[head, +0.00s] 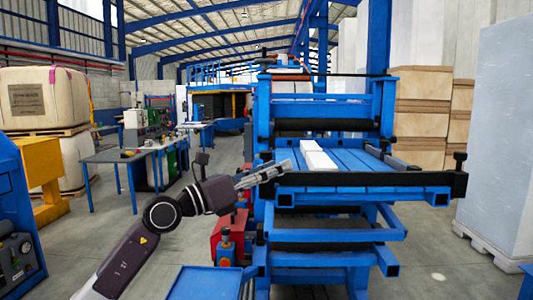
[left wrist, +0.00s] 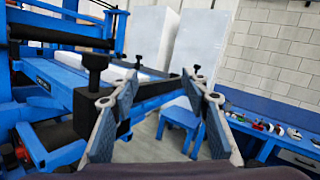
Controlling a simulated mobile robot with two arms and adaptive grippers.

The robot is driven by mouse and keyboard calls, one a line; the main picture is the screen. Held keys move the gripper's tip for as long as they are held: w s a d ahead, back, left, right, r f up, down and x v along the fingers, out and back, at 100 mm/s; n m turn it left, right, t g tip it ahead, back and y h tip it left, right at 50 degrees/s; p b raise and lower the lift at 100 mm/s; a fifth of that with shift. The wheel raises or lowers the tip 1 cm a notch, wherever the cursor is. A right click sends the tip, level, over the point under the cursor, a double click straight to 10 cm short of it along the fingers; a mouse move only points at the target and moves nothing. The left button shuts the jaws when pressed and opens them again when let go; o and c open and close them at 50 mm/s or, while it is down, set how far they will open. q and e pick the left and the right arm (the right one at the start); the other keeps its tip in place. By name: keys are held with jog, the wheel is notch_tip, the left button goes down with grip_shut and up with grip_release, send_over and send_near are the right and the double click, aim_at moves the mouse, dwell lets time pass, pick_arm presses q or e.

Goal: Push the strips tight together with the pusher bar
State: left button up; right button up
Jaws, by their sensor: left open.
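Two white strips (head: 319,161) lie on the blue slatted bed (head: 362,160) of the blue press in the head view, slightly out of line with each other. A long black bar (head: 385,180), which looks like the pusher bar, runs across the bed's front edge and has a black knob at its right end. My left gripper (head: 282,169) is at the bar's left end, in front of the strips. In the left wrist view its fingers (left wrist: 160,85) are spread and empty. A black knob (left wrist: 95,62) stands by the left finger; contact cannot be told. My right gripper is not in view.
The press's roller and frame (head: 320,125) stand behind the bed. A blue bench (head: 112,157) is at the left. A blue stool (left wrist: 180,118) shows in the wrist view.

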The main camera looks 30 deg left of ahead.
aim_at(264, 152)
pick_arm(q)
jog(key=a+r+g+y, duration=0.15)
jog(key=a+y, duration=0.25)
jog(key=a, duration=0.4)
jog(key=shift+t+y, duration=0.3)
jog(key=shift+t, duration=0.05)
jog(key=p+x, duration=0.1)
jog(key=x, duration=0.1)
jog(key=p+x, duration=0.3)
jog(key=x, duration=0.1)
jog(key=shift+w+a+r, duration=0.1)
jog(key=shift+w+r, duration=0.2)
jog(key=shift+r, duration=0.05)
jog(key=shift+w+f+p, duration=0.15)
jog(key=shift+w+p, duration=0.25)
jog(key=shift+w, duration=0.05)
grip_shut()
